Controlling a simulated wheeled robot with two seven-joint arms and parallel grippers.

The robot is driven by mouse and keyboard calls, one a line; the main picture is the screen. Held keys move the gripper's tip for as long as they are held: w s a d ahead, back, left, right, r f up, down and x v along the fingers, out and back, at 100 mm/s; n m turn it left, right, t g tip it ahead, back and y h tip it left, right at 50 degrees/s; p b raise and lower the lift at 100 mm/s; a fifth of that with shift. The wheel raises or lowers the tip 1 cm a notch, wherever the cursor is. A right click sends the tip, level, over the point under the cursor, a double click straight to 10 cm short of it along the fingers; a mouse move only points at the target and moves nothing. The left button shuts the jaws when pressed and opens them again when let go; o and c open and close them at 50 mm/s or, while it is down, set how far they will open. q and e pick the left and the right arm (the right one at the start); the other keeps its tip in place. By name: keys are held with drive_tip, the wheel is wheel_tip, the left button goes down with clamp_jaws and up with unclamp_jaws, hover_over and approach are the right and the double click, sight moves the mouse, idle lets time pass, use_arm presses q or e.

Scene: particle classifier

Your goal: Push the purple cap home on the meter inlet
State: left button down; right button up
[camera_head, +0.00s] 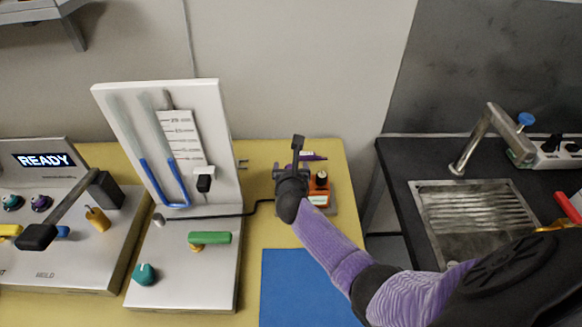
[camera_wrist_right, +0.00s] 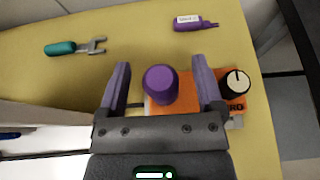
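The purple cap (camera_wrist_right: 160,78) stands at the left part of the orange meter (camera_wrist_right: 180,106) in the right wrist view, its round top towards the camera. It covers whatever is under it, so I cannot tell how far it is seated on the inlet. My right gripper (camera_wrist_right: 160,64) is open above the meter. Its two fingers stand on either side of the cap, with a gap on each side. In the head view my right gripper (camera_head: 297,165) hides the cap and part of the meter (camera_head: 318,200). My left gripper is in neither view.
A black-and-white knob (camera_wrist_right: 235,82) sits on the meter right of the cap. A purple labelled bottle (camera_wrist_right: 192,22) and a teal-handled tool (camera_wrist_right: 70,47) lie behind. The white manometer stand (camera_head: 225,125) is left of the meter, and a blue mat (camera_head: 300,285) lies in front.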

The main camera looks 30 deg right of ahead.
drive_tip(key=shift+s+a+r, duration=0.1)
drive_tip(key=shift+s, duration=0.05)
drive_tip(key=p+v, duration=0.4)
drive_tip(key=v, duration=0.5)
drive_tip(key=shift+s+p, duration=0.25)
drive_tip(key=shift+p, duration=0.1)
drive_tip(key=shift+a, duration=0.15)
